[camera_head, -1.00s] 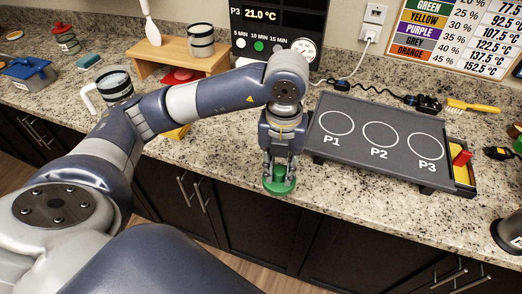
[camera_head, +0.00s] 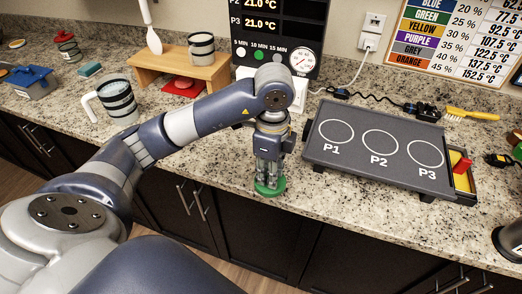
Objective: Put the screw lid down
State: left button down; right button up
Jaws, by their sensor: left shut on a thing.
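The green screw lid (camera_head: 270,187) is at the front edge of the granite counter, left of the hot plate. My left gripper (camera_head: 269,178) points straight down with its fingers shut on the lid. The lid looks level and is at or just above the counter surface; I cannot tell whether it touches. The fingers hide part of the lid's top. My right gripper is not in view.
A dark hot plate (camera_head: 318,155) marked P1, P2 and P3 stands to the right. A striped pitcher (camera_head: 117,102), a wooden stand (camera_head: 219,73) and a blue container (camera_head: 32,82) are to the left. Bare counter (camera_head: 225,165) lies left of the lid.

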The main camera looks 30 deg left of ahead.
pick_arm(q)
jog(key=w+a+p, duration=0.1)
jog(key=w+a, duration=0.2)
jog(key=w+a+p, duration=0.1)
jog(key=w+a, duration=0.2)
jog(key=w+a+f+p, duration=0.1)
jog(key=w+a, duration=0.2)
jog(key=shift+w+f, duration=0.1)
notch_tip(320, 180, down, 3)
jog(key=shift+r+p, duration=0.15)
jog(key=shift+p, duration=0.6)
jog(key=shift+f, duration=0.45)
jog(key=shift+f, duration=0.15)
jog(key=c, duration=1.3)
grip_release()
jog(key=shift+c, duration=0.2)
